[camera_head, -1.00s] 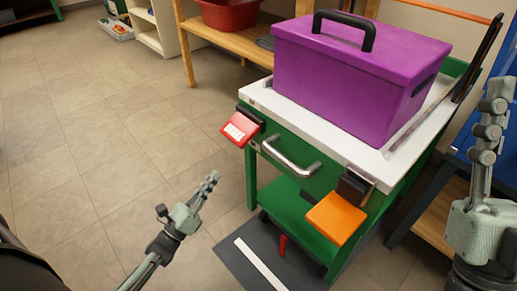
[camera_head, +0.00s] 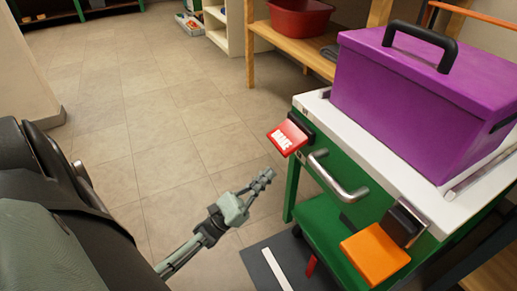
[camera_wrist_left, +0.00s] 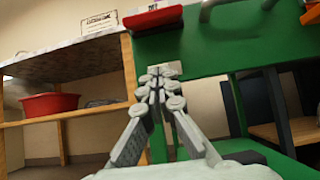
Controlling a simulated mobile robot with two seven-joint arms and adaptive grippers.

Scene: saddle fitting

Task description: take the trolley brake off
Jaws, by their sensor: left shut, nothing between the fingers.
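The trolley is green with a white top (camera_head: 398,160) and stands at the right of the head view. A red paddle marked BRAKE (camera_head: 287,137) sticks out from its near left corner; its red edge (camera_wrist_left: 152,17) shows at the top of the left wrist view. My left gripper (camera_head: 264,181) is shut and empty. It is below and slightly left of the paddle in the head view, apart from it. In the wrist view its fingertips (camera_wrist_left: 160,76) point at the green trolley front. My right gripper is out of view.
A metal handle (camera_head: 337,175) and an orange paddle (camera_head: 375,254) are on the trolley front. A purple toolbox (camera_head: 420,105) stands on top. A small red part (camera_head: 311,265) shows low under the trolley. Open tiled floor (camera_head: 150,140) lies to the left.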

